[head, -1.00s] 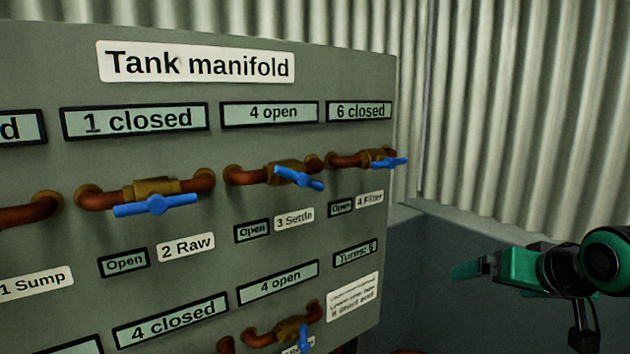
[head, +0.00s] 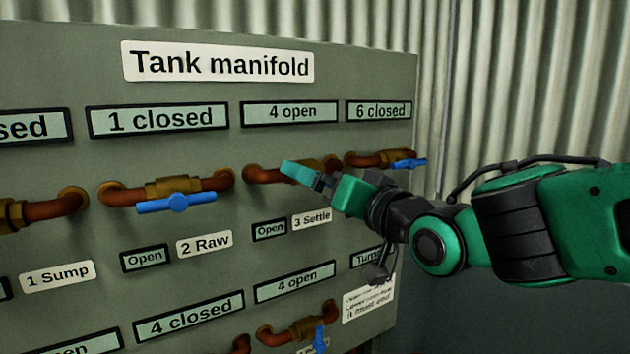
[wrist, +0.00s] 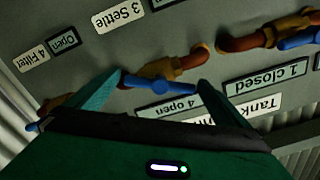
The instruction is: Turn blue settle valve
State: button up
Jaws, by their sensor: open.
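The blue settle valve handle (wrist: 160,86) shows in the wrist view, roughly level across a brass and copper pipe. My gripper (wrist: 157,81) is open, with one green finger near each end of the handle; I cannot tell whether they touch it. In the head view my gripper (head: 320,180) is in front of the settle valve and hides its handle. The settle pipe (head: 262,175) shows beside the fingers. The label "3 Settle" (head: 312,219) is below it, and the display above (head: 291,112) reads "4 open".
The raw valve's blue handle (head: 177,202) is to the left and the filter valve's blue handle (head: 409,164) close on the right. Another valve (head: 319,336) is below. A corrugated wall (head: 530,80) stands behind the grey panel (head: 60,80).

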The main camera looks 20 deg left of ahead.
jog(key=shift+x, duration=2.75)
